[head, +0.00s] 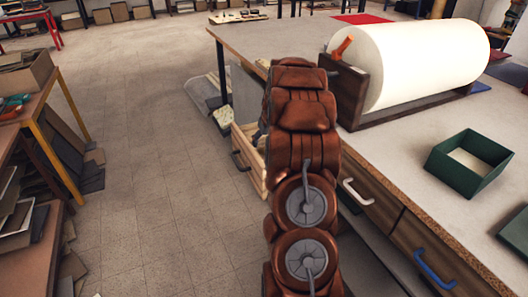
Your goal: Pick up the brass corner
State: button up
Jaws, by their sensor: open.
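I cannot make out the brass corner in the head view. My arm rises through the middle of the picture, and its far end stands by the left edge of the workbench (410,135). My gripper does not show; the arm's own links hide whatever is beyond them. A pale wooden drawer (246,168) stands pulled out at the bench's left side, partly behind my arm. Only a sliver of its inside shows, with something pale in it that is too small to tell.
A large white roll (425,60) rests in a dark wooden holder (350,90) on the bench. A green open box (468,165) stands at the right. Closed drawers with a white handle (357,192) and a blue handle (434,270) face left. The floor (150,150) at left is clear.

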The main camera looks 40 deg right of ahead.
aim_at(263, 149)
jog(key=shift+p+x, duration=0.3)
jog(key=shift+x, duration=2.2)
jog(key=shift+s+f, duration=0.1)
jog(key=shift+s, duration=0.1)
jog(key=c, duration=1)
